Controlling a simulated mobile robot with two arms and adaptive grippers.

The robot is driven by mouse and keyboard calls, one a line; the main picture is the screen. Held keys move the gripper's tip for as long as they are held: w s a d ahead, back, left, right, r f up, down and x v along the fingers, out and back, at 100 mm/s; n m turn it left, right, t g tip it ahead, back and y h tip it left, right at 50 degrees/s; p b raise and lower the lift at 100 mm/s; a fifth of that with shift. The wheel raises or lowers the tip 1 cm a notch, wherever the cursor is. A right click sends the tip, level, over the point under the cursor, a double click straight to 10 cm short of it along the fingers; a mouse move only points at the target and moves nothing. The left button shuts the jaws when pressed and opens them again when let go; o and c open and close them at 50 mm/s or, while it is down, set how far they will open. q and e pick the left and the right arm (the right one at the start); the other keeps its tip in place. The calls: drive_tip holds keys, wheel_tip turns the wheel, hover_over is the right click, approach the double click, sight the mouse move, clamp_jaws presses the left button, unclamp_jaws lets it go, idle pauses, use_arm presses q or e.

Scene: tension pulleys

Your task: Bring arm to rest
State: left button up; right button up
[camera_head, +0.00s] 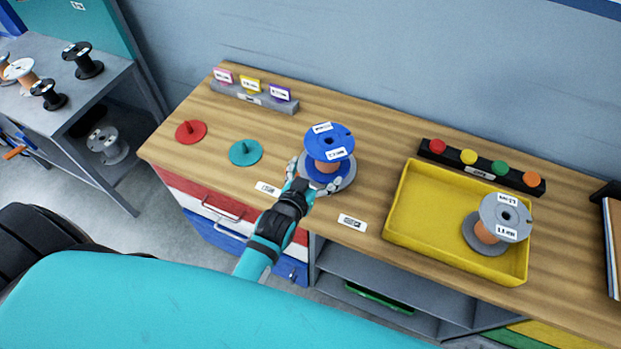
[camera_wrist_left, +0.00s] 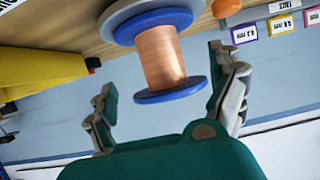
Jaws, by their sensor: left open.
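A blue spool (camera_head: 330,142) with copper wire stands upright on a grey round base (camera_head: 345,180) near the front edge of the workbench. It also shows in the left wrist view (camera_wrist_left: 162,58), appearing between the two fingers. My left gripper (camera_head: 314,182) is at the front of this spool, low by the grey base, with its fingers spread to either side. It also shows in the left wrist view (camera_wrist_left: 165,85), open, with gaps between both fingers and the wire. My right gripper is in neither view.
A red pulley disc (camera_head: 189,132) and a teal disc (camera_head: 245,153) with pegs lie left on the workbench. A yellow tray (camera_head: 420,215) holds a grey spool (camera_head: 483,240) at right. A button strip (camera_head: 483,164) stands behind it. A side table (camera_head: 50,120) holds several spools.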

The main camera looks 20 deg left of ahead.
use_arm(q)
drive_tip(key=shift+v, duration=1.55)
drive_tip(key=s+a+m+g, duration=0.25)
drive_tip(key=s+g, duration=0.65)
drive_tip(key=s, duration=1.1)
wheel_tip(320, 180, down, 28)
drive_tip(key=s+g+b, duration=0.1)
drive_tip(key=s+g, duration=0.1)
drive_tip(key=s+a+f, duration=0.1)
drive_tip(key=s+f, duration=0.6)
drive_tip(key=s, duration=0.1)
drive_tip(key=s+a+f+g+b, duration=0.1)
drive_tip(key=s+a+f, duration=0.1)
drive_tip(key=s+f, duration=0.6)
drive_tip(key=shift+s+a+f, duration=0.25)
drive_tip(key=shift+s+a, duration=0.05)
drive_tip(key=shift+a, duration=0.05)
